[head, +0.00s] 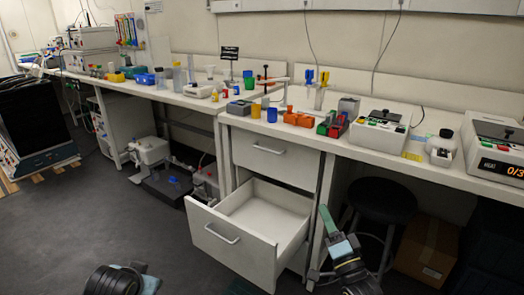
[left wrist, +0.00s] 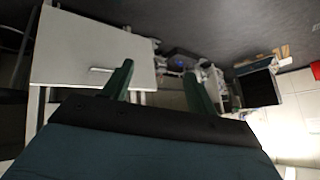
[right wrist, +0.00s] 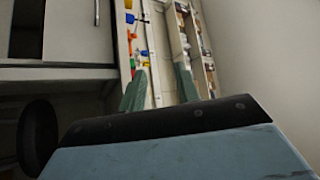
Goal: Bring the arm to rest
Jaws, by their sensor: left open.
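My right gripper (head: 319,243) shows in the head view at the lower right, in front of the bench and right of the open drawer. In the right wrist view its two green fingers (right wrist: 160,70) stand apart with nothing between them. My left arm (head: 122,280) shows only in part at the bottom edge of the head view. In the left wrist view the fingers of my left gripper (left wrist: 158,70) are wide apart and empty. Neither gripper touches anything that I can see.
An open, seemingly empty drawer (head: 228,241) juts out from the bench (head: 424,168). A black stool (head: 381,200) and a cardboard box (head: 427,248) stand under the bench at right. Lab devices and coloured containers line the benchtop. Floor (head: 75,235) at left is clear.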

